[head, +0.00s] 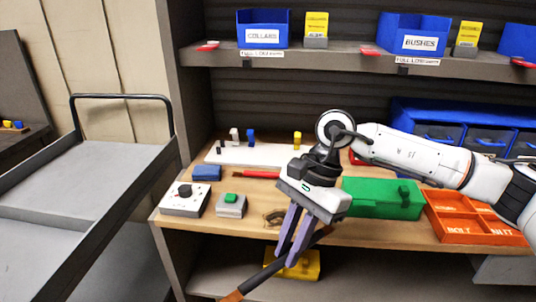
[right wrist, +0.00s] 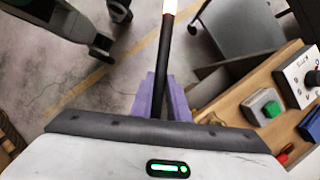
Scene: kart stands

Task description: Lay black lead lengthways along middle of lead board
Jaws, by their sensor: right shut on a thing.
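My right gripper (head: 290,248), with purple fingers, is shut on the black lead (head: 256,282), a long dark rod with an orange-brown end. The lead slants down to the left in front of the bench's front edge, apart from the worktop. In the right wrist view the lead (right wrist: 163,55) runs up from between the fingers (right wrist: 162,98) to a pale tip. A white board (head: 270,155) with small upright pieces lies at the back of the worktop; I cannot tell whether it is the lead board.
The worktop holds a white dial box (head: 185,200), a green-button box (head: 231,206), a blue block (head: 206,173), a green case (head: 380,198) and an orange tray (head: 470,220). A yellow item (head: 305,266) is on the lower shelf. A grey cart (head: 60,190) stands left.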

